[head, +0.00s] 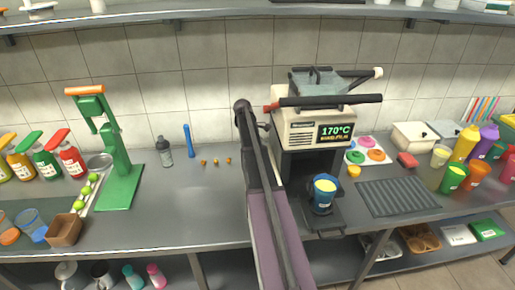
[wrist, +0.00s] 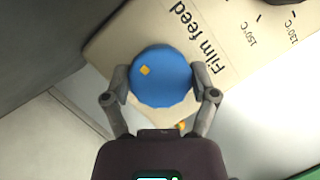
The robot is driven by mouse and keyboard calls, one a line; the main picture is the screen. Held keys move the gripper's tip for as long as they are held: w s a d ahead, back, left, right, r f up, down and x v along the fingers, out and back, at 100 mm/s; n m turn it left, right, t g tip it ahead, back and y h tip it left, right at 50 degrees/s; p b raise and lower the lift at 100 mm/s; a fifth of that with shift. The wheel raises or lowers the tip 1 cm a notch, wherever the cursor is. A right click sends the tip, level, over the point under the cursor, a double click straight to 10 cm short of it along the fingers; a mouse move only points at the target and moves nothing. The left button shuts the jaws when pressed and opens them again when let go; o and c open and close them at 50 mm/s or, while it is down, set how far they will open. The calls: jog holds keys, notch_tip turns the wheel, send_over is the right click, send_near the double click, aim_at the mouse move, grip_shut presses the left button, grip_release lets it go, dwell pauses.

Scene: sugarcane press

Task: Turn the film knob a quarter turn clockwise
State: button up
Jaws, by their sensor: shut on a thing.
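The film knob (wrist: 165,85) is a round blue knob with a small yellow mark toward its upper left in the wrist view. It sits on the cream panel of the cup sealing machine (head: 299,134), beside the printed words "Film feed". My gripper (wrist: 160,75) is shut on the knob, with one finger on each side of it. In the head view my arm reaches up to the left side of the machine, and the knob cannot be made out there.
A blue cup (head: 322,207) stands in the machine's front holder. A green press (head: 121,183) stands on the left, near a grey bottle (head: 164,153). A ribbed dark mat (head: 396,197) lies to the right.

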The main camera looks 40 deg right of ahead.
jog(key=shift+m+y, duration=0.7)
jog(key=shift+m, duration=1.1)
jog(key=o, duration=1)
jog(key=shift+n, duration=0.3)
